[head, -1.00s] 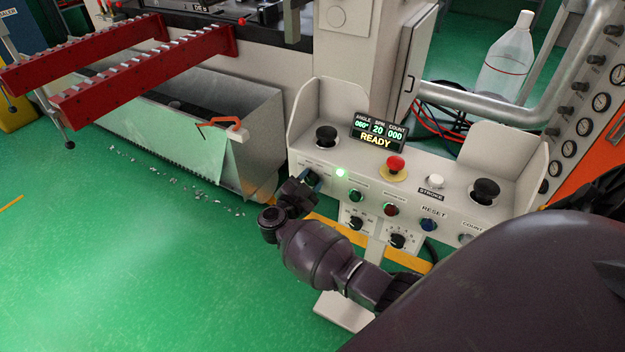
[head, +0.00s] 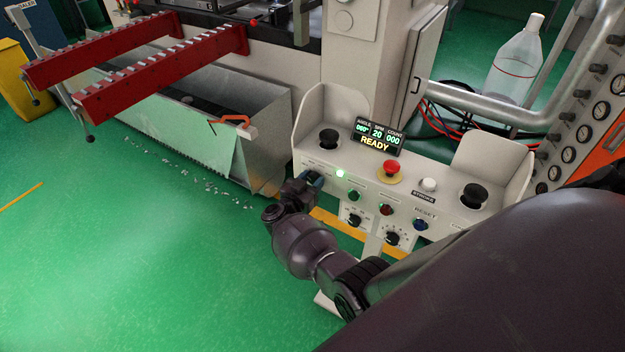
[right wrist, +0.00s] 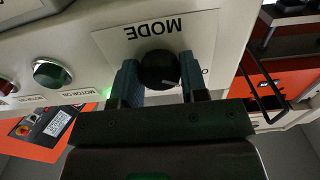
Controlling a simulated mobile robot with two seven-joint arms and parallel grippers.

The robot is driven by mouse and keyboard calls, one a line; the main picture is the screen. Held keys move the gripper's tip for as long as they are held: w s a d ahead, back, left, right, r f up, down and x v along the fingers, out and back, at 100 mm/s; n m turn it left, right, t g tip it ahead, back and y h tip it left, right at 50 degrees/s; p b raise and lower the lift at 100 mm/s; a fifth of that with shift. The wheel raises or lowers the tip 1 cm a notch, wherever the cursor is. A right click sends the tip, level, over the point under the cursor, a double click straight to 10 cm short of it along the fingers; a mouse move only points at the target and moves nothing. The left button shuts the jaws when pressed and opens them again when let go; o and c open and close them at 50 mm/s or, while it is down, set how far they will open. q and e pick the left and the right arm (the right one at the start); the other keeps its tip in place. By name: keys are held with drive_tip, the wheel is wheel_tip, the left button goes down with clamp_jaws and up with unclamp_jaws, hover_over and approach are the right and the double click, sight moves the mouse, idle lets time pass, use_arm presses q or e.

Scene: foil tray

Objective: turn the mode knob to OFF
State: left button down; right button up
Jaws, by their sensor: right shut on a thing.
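The black round mode knob (right wrist: 160,70) sits below an upside-down MODE label in the right wrist view. A short pale mark shows on the knob's lower right. My right gripper (right wrist: 158,80) has one blue-grey finger on each side of the knob and is shut on it. The fingers hide most of the position lettering, so I cannot read the setting. In the head view, my right gripper (head: 314,180) is at the left end of the control panel (head: 450,185), covering most of the knob. My left gripper is not in view.
Right of the knob in the head view are a lit green lamp (head: 340,173), a red mushroom button (head: 389,168) and a display (head: 376,138) reading READY. Black palm buttons (head: 328,138) stand at the panel's ends. Green floor (head: 130,260) lies open to the left.

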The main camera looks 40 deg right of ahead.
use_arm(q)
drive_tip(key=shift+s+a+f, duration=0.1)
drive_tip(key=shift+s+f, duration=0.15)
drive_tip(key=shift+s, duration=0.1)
